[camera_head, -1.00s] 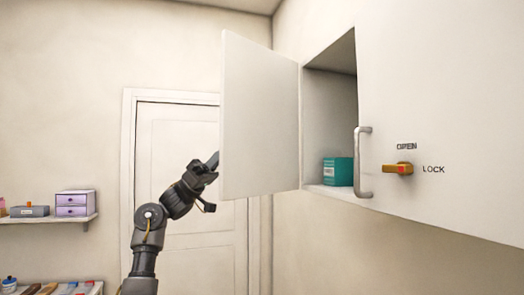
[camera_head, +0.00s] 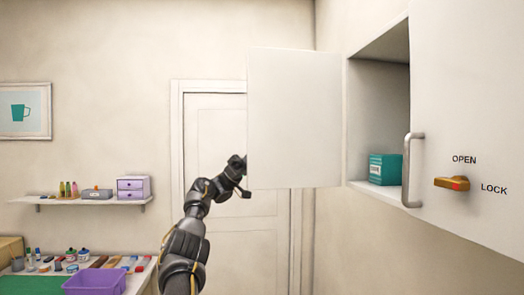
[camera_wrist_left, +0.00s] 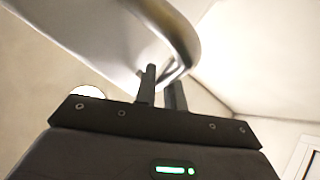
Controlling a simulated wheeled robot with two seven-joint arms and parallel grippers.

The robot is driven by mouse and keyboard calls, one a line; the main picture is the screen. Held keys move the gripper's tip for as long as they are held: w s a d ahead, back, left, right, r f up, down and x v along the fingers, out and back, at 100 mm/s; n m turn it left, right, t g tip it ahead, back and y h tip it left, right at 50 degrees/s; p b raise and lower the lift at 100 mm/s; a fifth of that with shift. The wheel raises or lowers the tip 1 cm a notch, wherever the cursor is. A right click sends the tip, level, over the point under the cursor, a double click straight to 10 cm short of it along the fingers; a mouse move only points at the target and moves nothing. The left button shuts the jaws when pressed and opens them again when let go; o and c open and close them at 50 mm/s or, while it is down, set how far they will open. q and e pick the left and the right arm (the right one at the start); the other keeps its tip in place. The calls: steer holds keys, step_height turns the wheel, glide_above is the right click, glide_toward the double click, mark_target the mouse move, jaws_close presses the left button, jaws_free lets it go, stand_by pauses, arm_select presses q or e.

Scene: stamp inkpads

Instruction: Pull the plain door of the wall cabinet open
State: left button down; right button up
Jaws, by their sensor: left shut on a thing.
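The plain door (camera_head: 295,118) of the wall cabinet stands swung wide open on the left side of the cabinet, and its white inner face shows in the head view. My left gripper (camera_wrist_left: 163,88) is shut on the door's metal handle (camera_wrist_left: 182,32) in the left wrist view. In the head view my left arm reaches up to the door's left edge, and the door hides the fingers and the handle. The cabinet's open compartment (camera_head: 380,110) holds a teal box (camera_head: 385,169). My right gripper is in neither view.
The cabinet's other door (camera_head: 465,80) is closed, with a bar handle (camera_head: 412,170) and an orange latch (camera_head: 452,184) beside the words OPEN and LOCK. A shelf (camera_head: 80,201) and a cluttered table with a purple bin (camera_head: 95,282) stand at left. A room door (camera_head: 215,225) is behind.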

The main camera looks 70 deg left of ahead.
arm_select(q)
steer(key=c, duration=1.8)
jaws_free()
steer(key=shift+w, duration=0.15)
steer(key=shift+f, duration=0.1)
steer(key=b+v, duration=0.2)
steer(key=v, duration=0.8)
steer(key=shift+a+f, duration=0.2)
steer(key=shift+f, duration=0.05)
steer(key=shift+s, duration=0.25)
